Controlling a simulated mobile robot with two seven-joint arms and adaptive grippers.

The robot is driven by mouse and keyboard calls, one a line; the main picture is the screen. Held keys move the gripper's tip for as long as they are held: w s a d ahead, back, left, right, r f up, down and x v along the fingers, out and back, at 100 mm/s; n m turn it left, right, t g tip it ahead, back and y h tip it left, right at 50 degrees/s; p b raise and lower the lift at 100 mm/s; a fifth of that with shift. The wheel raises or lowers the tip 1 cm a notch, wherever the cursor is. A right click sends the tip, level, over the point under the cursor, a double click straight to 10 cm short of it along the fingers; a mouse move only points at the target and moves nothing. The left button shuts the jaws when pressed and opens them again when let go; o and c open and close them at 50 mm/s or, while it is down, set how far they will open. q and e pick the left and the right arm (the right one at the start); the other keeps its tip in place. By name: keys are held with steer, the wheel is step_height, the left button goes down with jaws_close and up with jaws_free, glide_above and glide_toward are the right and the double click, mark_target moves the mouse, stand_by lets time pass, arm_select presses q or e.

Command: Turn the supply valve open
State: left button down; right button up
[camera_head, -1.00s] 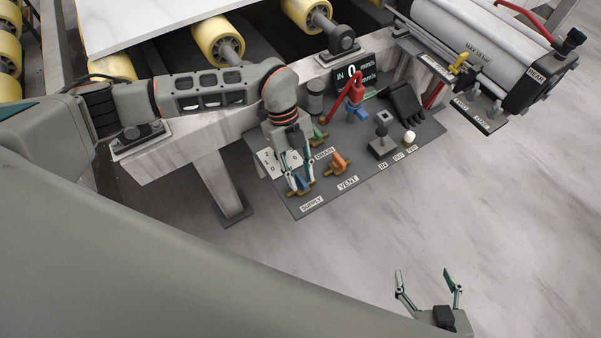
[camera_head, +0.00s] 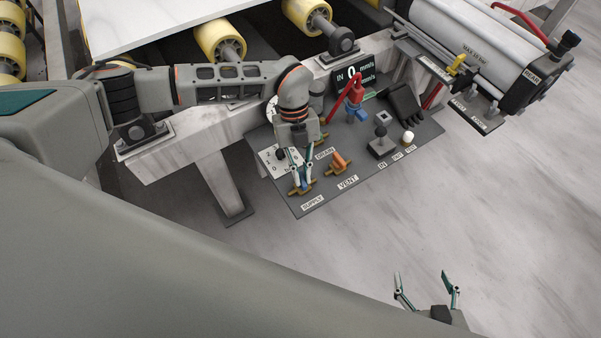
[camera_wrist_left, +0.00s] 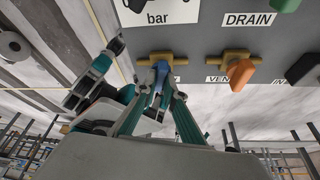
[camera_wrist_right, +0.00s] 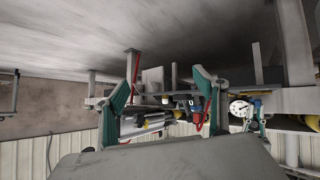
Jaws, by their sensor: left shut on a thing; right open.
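The supply valve is a blue handle (camera_head: 306,185) on a brass body at the panel's front-left, by the SUPPLY label (camera_head: 312,203). In the left wrist view the blue handle (camera_wrist_left: 161,76) sits between the fingertips, across its brass body (camera_wrist_left: 143,60). My left gripper (camera_head: 301,178) is shut on this handle from above; its fingers hide part of it. My right gripper (camera_head: 424,280) is open and empty, low at the right over the floor, away from the panel.
The orange vent handle (camera_head: 340,161) is just right of the supply valve. Open floor lies right of the panel.

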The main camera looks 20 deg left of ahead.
arm_select(q)
steer(key=m+y, duration=0.1)
steer(key=m, duration=0.1)
steer(key=shift+w+d+r+m+g, duration=0.1)
steer(key=shift+m+g, duration=0.2)
steer(key=shift+m, duration=0.1)
steer(key=m+y+p, duration=0.1)
steer(key=m, duration=0.3)
steer(key=shift+d+m+y, duration=0.1)
steer(key=shift+m+y, duration=0.2)
steer(key=shift+y, duration=0.1)
steer(key=m, duration=0.2)
steer(key=m+y, duration=0.1)
steer(key=m, duration=0.1)
steer(key=shift+d+y, duration=0.1)
steer(key=shift+y, duration=0.2)
steer(key=shift+m+y+p, duration=0.4)
steer(key=shift+m+y, duration=0.1)
steer(key=shift+m, duration=1)
arm_select(e)
steer(key=shift+r, duration=0.5)
arm_select(q)
steer(key=c, duration=2.1)
jaws_free()
steer(key=shift+c, duration=0.2)
steer(key=shift+t, duration=0.4)
arm_select(e)
steer(key=shift+s, duration=0.15)
